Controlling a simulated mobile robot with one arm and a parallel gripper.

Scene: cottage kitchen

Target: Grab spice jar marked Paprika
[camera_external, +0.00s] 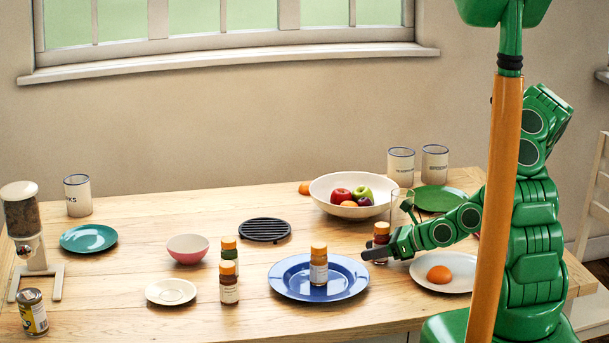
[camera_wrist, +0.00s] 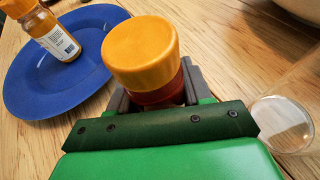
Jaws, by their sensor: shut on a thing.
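My gripper (camera_external: 378,254) is shut on a spice jar (camera_external: 382,230) with an orange-brown cap and dark red contents, beside the blue plate. The held jar's cap (camera_wrist: 140,50) fills the middle of the wrist view; its label cannot be read. Another spice jar (camera_external: 318,266) with a pale label stands on the blue plate (camera_external: 287,283); it also shows in the wrist view (camera_wrist: 52,37). Two more spice jars, one with green contents (camera_external: 228,250) and one with brown contents (camera_external: 229,284), stand left of the plate. Their labels are too small to read.
A white plate with an orange (camera_external: 439,274) lies right of my gripper. A clear glass stands close to it (camera_wrist: 281,125). A fruit bowl (camera_external: 335,205) and a green plate (camera_external: 437,198) are behind. A black trivet (camera_external: 264,230) and pink bowl (camera_external: 187,249) lie left.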

